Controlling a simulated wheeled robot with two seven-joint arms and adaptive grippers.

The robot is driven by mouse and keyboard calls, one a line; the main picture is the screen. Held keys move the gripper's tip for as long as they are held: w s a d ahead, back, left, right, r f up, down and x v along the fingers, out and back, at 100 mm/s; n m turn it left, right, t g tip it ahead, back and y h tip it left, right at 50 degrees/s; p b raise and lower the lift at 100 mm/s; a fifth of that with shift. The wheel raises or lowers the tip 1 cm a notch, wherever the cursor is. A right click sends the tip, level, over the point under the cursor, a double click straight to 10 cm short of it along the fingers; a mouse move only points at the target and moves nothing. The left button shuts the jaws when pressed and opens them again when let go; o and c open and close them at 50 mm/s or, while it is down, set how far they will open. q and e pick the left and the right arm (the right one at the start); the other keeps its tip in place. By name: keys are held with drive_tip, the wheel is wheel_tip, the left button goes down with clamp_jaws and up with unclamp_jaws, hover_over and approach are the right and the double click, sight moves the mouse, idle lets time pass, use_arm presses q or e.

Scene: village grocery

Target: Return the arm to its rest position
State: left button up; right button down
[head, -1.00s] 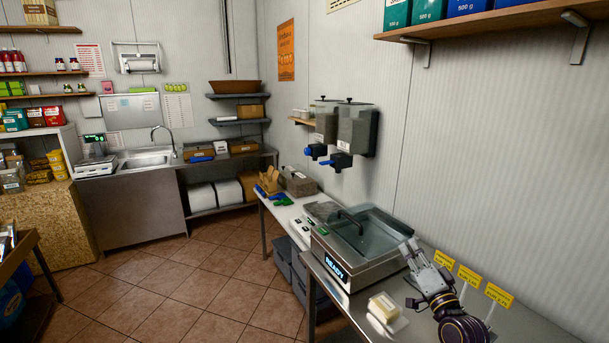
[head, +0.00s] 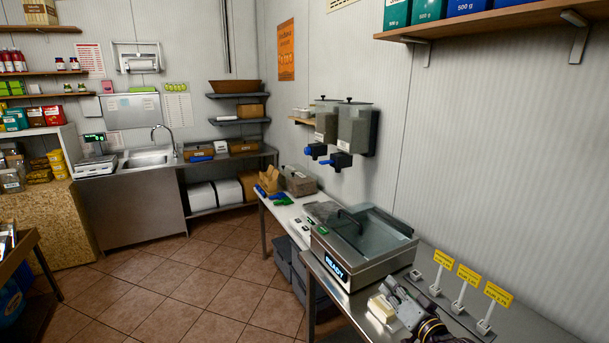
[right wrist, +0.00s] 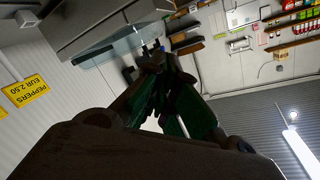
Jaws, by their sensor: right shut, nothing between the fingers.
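My right gripper (head: 391,288) is low at the front of the steel counter, beside a pale yellow block (head: 381,309) and partly in front of it. I cannot tell whether they touch. In the right wrist view the dark fingers of my right gripper (right wrist: 153,52) are closed together, with nothing seen between them. My right forearm runs off the bottom edge of the head view. My left arm and gripper are not in view.
A machine with a glass lid and a "READY" display (head: 338,269) stands on the counter (head: 352,303), left of my right gripper. Yellow price signs (head: 468,276) on white stands are to its right. A small dark-topped item (head: 415,274) sits behind it. The tiled floor (head: 215,290) is clear.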

drive_tip(key=s+a+f+n+g+h, duration=0.2)
drive_tip(key=s+a+f+n+g, duration=0.15)
drive_tip(key=s+f+g, duration=0.6)
drive_tip(key=s+d+f+n+g+h, duration=0.15)
drive_tip(key=s+f, duration=0.25)
drive_tip(key=s, duration=0.5)
drive_tip(key=s+d+f+n+g+h, duration=0.1)
drive_tip(key=s+f+n+g, duration=0.15)
drive_tip(key=s, duration=0.65)
wheel_tip(320, 180, down, 30)
drive_tip(key=s+p, duration=0.3)
drive_tip(key=s+d+f+p, duration=0.1)
drive_tip(key=s+d+f, duration=0.1)
drive_tip(key=s+f, duration=0.6)
drive_tip(key=s+d+f+g+p, duration=0.1)
drive_tip(key=s+d+f+p, duration=0.1)
drive_tip(key=s+f, duration=0.7)
drive_tip(key=s, duration=0.5)
drive_tip(key=shift+f, duration=0.3)
drive_tip(key=shift+f+m+g, duration=0.15)
drive_tip(key=shift+m+g, duration=0.1)
